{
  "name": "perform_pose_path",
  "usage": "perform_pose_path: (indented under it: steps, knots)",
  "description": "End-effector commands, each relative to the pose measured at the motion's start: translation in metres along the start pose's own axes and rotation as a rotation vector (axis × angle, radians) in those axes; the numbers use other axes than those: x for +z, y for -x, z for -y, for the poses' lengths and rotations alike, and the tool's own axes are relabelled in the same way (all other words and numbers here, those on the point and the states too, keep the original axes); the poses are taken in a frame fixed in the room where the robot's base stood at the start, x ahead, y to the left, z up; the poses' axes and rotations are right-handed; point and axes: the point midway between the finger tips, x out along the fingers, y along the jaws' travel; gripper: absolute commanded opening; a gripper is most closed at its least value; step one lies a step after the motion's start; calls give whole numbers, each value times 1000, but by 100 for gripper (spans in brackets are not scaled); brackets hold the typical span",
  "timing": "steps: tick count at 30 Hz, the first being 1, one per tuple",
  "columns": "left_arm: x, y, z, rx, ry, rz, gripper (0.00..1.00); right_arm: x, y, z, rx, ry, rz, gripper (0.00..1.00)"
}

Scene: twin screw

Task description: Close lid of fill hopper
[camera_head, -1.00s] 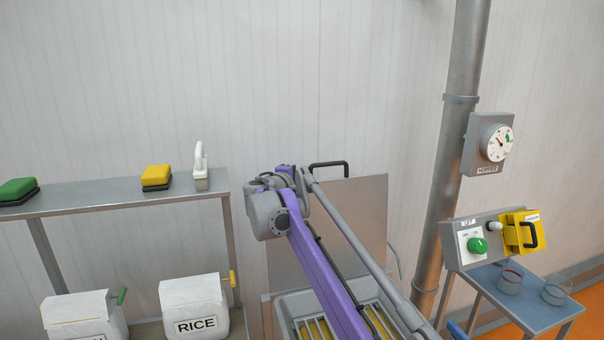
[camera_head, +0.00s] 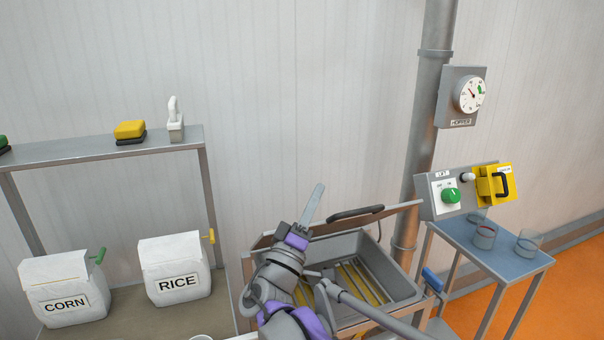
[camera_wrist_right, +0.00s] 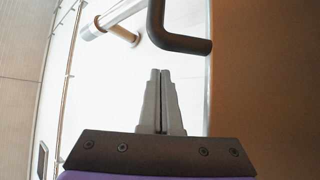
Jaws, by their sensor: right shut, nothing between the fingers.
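The fill hopper (camera_head: 405,287) is a grey metal box, with yellow strips between grey bars inside. Its lid (camera_head: 398,215) shows nearly edge-on, tilted partway down over the back of the open hopper. A black handle (camera_head: 356,212) is on the lid. My right gripper (camera_head: 319,188) is shut and empty, pointing up just left of the handle. In the right wrist view the shut fingertips (camera_wrist_right: 160,72) sit just below the black handle (camera_wrist_right: 182,43), with no clear contact. My arm hides the hopper's left front. My left gripper is not in view.
A control box (camera_head: 445,196) with a green knob and a gauge (camera_head: 464,96) are at the right, by a vertical pipe (camera_head: 428,120). A blue side table (camera_head: 508,262) holds glass cups. CORN (camera_head: 62,290) and RICE (camera_head: 176,270) bags stand at the left.

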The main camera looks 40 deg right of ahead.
Motion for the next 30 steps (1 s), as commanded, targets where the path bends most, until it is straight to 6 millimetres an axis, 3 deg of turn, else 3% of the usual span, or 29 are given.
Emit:
perform_pose_path:
  steps: [1,7,15,24,30]
  knots:
    - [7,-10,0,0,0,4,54,14,18,5,34,-27,-1,0]
    - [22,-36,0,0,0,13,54,57,70,14,181,-148,-1,0]
    - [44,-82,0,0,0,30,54,112,138,45,172,-141,-1,0]
    - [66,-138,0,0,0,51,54,157,194,93,280,-229,0,0]
    - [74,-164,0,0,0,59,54,174,214,117,280,-229,1,0]
